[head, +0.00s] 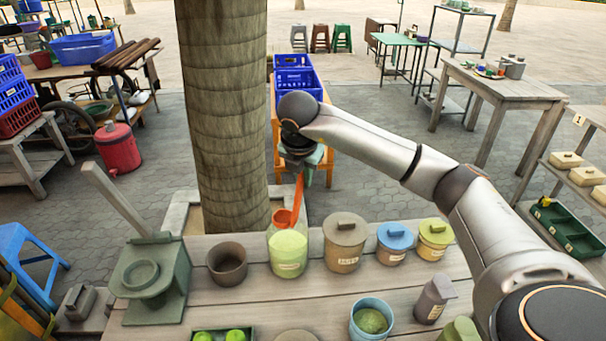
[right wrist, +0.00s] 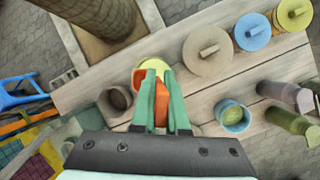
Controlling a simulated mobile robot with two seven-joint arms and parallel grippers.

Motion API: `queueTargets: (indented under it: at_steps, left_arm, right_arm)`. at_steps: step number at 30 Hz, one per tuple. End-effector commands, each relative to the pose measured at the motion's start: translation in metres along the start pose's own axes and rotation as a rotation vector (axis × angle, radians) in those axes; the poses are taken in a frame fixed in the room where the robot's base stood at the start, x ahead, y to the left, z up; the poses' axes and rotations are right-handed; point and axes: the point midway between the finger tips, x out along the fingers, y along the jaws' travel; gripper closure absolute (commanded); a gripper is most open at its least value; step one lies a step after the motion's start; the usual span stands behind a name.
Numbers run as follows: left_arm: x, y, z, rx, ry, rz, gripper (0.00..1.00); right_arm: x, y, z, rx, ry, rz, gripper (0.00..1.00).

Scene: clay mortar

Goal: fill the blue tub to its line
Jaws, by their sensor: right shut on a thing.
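The blue tub (head: 357,325) stands open at the front of the plank table, with green stuff inside; I cannot make out its line. It also shows in the right wrist view (right wrist: 221,122), right of my fingers. My right gripper (head: 303,172) is shut on the handle of an orange scoop (head: 298,192), above an open jar with pale green contents (head: 288,252). The scoop's bowl is at the jar's mouth; whether it holds anything is unclear. In the right wrist view the green fingers (right wrist: 162,105) grip the orange scoop (right wrist: 161,112). My left gripper is out of view.
A brown lidded crock (head: 344,248), a blue-lidded jar (head: 392,248) and a yellow-lidded jar (head: 434,243) stand right of the open jar. A dark empty-looking pot (head: 227,264) and a green press-like stand (head: 150,280) are left. A tree trunk (head: 228,120) rises behind the table.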

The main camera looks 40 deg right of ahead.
Motion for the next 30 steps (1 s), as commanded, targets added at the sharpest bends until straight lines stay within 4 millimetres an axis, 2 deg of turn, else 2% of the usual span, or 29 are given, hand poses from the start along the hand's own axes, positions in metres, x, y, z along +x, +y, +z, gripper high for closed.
queueTargets:
  at_steps: [21, 30]
  left_arm:
    - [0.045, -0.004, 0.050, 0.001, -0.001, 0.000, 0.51]
    - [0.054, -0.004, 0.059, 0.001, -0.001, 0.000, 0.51]
  right_arm:
    - [0.081, -0.012, -0.034, -0.003, 0.001, 0.002, 1.00]
    - [0.095, -0.014, -0.040, -0.002, 0.001, 0.002, 1.00]
